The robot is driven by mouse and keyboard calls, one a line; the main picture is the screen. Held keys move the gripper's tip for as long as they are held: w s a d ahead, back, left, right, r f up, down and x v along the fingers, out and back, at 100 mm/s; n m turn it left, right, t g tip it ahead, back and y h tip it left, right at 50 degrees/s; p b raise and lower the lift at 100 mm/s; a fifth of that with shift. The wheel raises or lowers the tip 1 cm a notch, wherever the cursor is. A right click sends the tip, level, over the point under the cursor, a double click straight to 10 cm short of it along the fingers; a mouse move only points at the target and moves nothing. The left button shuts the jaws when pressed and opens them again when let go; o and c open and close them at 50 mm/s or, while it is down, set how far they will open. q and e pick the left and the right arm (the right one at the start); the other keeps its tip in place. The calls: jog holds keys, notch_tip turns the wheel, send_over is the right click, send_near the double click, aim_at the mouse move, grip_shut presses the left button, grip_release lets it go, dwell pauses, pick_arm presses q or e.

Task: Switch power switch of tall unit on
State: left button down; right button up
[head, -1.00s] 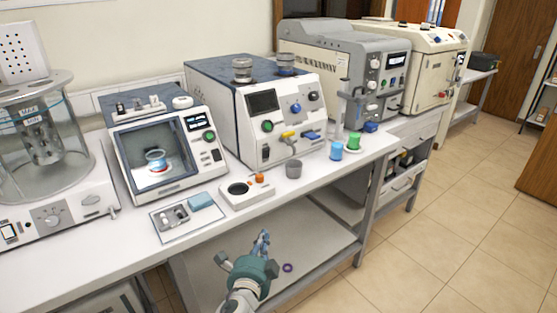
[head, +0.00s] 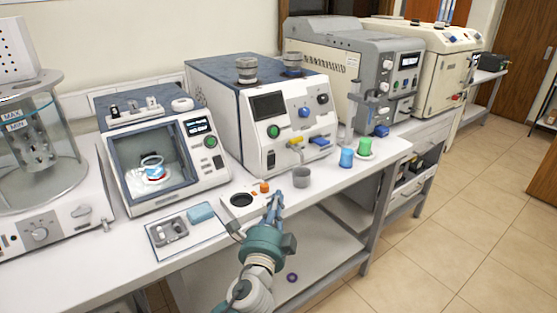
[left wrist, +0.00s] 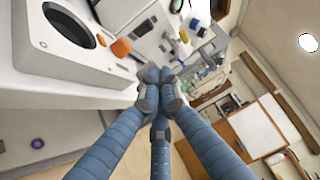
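A boxy white unit (head: 256,150) with a dark screen stands mid-bench. Its front carries a green button (head: 274,131), blue knob (head: 304,112), black knob (head: 322,98), yellow lever (head: 295,141) and blue lever (head: 320,142). Which unit the task calls tall, and which control is its power switch, I cannot tell for sure. My left gripper (head: 274,202) is at the bench's front edge, in front of this unit and apart from it. In the left wrist view its blue fingers (left wrist: 157,80) meet at the tips with nothing visible between them. My right gripper is out of view.
A small white device (head: 232,208) with a dark well and an orange knob (head: 264,187) is close beside the left gripper. A grey cup (head: 301,177), blue jar (head: 346,157) and green jar (head: 365,146) stand nearby. Grey (head: 350,65) and cream (head: 448,60) machines are further right.

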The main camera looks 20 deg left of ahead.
pick_arm(q)
jog(key=w, duration=0.1)
jog(key=p, duration=0.1)
send_near(276, 165)
jog(key=w+d+r, duration=0.1)
jog(key=d+r, duration=0.1)
jog(key=w+d+r, duration=0.1)
jog(key=r, duration=0.1)
jog(key=shift+w+d+r, duration=0.1)
jog(key=shift+w+d, duration=0.15)
jog(key=shift+w, duration=0.05)
jog(key=shift+w+a+p, duration=0.5)
jog(key=shift+w+a, duration=0.2)
jog(key=shift+a, duration=0.3)
jog(key=shift+w+a+r, duration=0.15)
jog(key=shift+w+a, duration=0.05)
jog(key=shift+a, duration=0.25)
jog(key=shift+w, duration=0.1)
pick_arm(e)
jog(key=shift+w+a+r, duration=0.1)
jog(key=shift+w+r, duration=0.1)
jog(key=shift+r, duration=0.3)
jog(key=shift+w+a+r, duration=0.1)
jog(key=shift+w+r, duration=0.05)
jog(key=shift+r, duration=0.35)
